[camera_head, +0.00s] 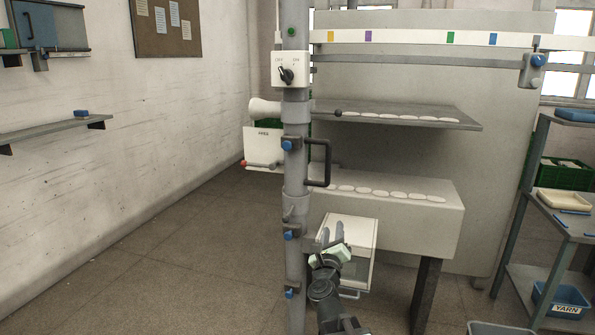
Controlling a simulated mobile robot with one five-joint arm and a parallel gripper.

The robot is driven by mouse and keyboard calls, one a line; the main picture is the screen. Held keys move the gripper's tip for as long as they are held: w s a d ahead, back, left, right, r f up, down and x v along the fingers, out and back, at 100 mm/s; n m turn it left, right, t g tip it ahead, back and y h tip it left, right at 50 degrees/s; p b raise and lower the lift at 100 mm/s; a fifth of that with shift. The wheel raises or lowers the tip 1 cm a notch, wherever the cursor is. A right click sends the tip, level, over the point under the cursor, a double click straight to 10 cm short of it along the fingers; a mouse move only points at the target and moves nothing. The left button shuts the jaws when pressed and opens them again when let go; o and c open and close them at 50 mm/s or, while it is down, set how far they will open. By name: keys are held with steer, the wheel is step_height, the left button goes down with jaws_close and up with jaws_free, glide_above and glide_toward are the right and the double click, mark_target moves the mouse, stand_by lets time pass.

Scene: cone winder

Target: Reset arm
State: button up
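My gripper (333,232) is in the lower middle of the head view, at the end of my dark arm. Its two grey fingers point up and away, with a narrow gap between them and nothing visible in it. The gripper overlaps a white box-like unit (362,236) with a grey handle, low beside the grey post (295,180). I cannot tell whether it touches the unit.
The post carries a switch box (291,70) with a black knob and a dark handle (319,164). A dark shelf (400,114) and a pale ledge (430,212) jut out right of it. A rack (548,200) stands at right. The floor at left is clear.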

steer(key=s+f+n+g+y, duration=0.35)
steer(key=f+n+g, duration=0.25)
steer(key=f+n, duration=0.55)
steer(key=s+f+n+g+y, duration=0.3)
steer(key=s+f+n+g, duration=0.25)
steer(key=f+n, duration=0.55)
steer(key=s+d+f+n+g+h, duration=0.1)
steer(key=s+d+f+n+g, duration=0.2)
steer(key=s, duration=0.4)
steer(key=s+d+f+n+g+h, duration=0.2)
steer(key=s+d+n+g, duration=0.25)
steer(key=s, duration=0.25)
step_height(320, 180, up, 19)
steer(key=a+n+p, duration=0.1)
steer(key=p, duration=1.7)
steer(key=shift+s+a, duration=0.15)
steer(key=shift+s, duration=0.2)
steer(key=shift+f, duration=0.2)
